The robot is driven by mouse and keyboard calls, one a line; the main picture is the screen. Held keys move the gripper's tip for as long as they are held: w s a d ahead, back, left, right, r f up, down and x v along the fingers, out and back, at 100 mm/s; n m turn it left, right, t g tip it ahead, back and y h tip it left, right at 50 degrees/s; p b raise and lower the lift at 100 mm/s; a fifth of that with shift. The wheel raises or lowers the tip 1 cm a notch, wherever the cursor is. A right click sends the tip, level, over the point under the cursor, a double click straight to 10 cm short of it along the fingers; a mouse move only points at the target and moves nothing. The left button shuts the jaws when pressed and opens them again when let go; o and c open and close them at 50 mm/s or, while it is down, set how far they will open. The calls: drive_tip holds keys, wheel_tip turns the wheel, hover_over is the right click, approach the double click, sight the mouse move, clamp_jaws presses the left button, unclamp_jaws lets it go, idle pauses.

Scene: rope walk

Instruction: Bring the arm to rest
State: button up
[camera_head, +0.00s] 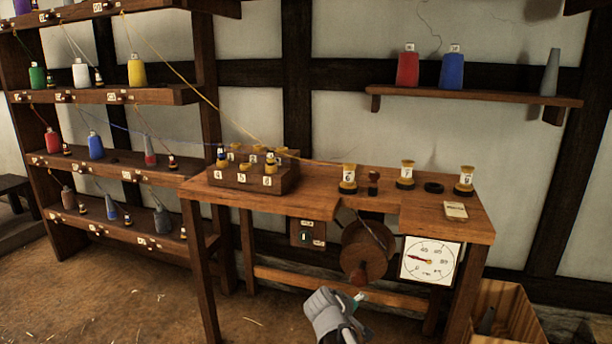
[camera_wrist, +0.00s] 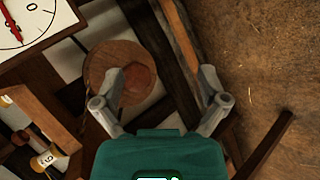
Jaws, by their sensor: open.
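My gripper (camera_wrist: 162,75) shows in the wrist view with its two grey fingers spread wide and nothing between them. Beyond the fingers are a round wooden drum (camera_wrist: 121,68) and the frame under the bench. In the head view, part of my arm stands low in front of the bench, below the wooden drum (camera_head: 366,251); the fingers are not clear there. I see no contact between the arm and the bench.
The wooden bench (camera_head: 330,179) carries a bobbin block (camera_head: 240,180), several spools and a small card (camera_head: 455,211). A dial (camera_head: 430,261) hangs at its front. A spool rack (camera_head: 150,97) stands left, a wooden crate (camera_head: 524,318) lower right. Floor in front is clear.

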drive_tip(key=s+d+f+m+g+y, duration=0.2)
drive_tip(key=s+f+m+g+y, duration=0.2)
drive_tip(key=s, duration=0.3)
drive_tip(key=s+d+f+m+g+y, duration=0.1)
drive_tip(key=s+f+m+g+y, duration=0.2)
drive_tip(key=s, duration=0.4)
wheel_tip(320, 180, up, 35)
drive_tip(key=p, duration=3.5)
drive_tip(key=shift+s+f, duration=0.1)
